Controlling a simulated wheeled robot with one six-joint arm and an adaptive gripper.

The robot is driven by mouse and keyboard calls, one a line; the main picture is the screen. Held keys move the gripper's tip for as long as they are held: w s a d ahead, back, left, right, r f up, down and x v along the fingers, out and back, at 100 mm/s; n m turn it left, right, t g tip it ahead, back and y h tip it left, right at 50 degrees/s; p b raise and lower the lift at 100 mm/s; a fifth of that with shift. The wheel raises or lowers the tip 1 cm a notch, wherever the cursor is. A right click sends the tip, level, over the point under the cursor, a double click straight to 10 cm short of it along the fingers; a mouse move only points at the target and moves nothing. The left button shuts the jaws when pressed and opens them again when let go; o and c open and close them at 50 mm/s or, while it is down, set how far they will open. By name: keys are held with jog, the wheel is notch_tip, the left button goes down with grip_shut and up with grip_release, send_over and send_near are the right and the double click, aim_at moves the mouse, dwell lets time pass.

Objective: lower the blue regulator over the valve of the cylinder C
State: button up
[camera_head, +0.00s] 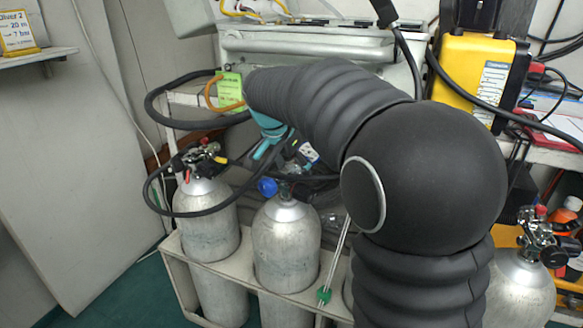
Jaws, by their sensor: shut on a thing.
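My gripper (266,148) shows only in part, as teal fingers pointing down behind my black-sleeved arm. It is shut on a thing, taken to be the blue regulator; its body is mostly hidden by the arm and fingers. A silver cylinder (286,250) stands upright in the rack, below and a little right of the fingers. At its valve (285,190) is a round blue knob (267,187); I cannot tell whether it belongs to the valve or the regulator. No letter is readable on this cylinder, so I cannot confirm that it is C.
A left cylinder (208,225) carries a fitting with red parts and a looping black hose (160,208). A right cylinder (518,288) also carries a fitting. The pale rack (255,283) holds cylinders. A yellow case (473,75) stands on the right shelf. My arm hides the centre right.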

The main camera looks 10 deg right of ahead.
jog(key=shift+f+b, duration=0.3)
jog(key=o, duration=1.8)
jog(key=shift+c, duration=0.2)
jog(key=v, duration=1.2)
jog(key=shift+w, duration=0.1)
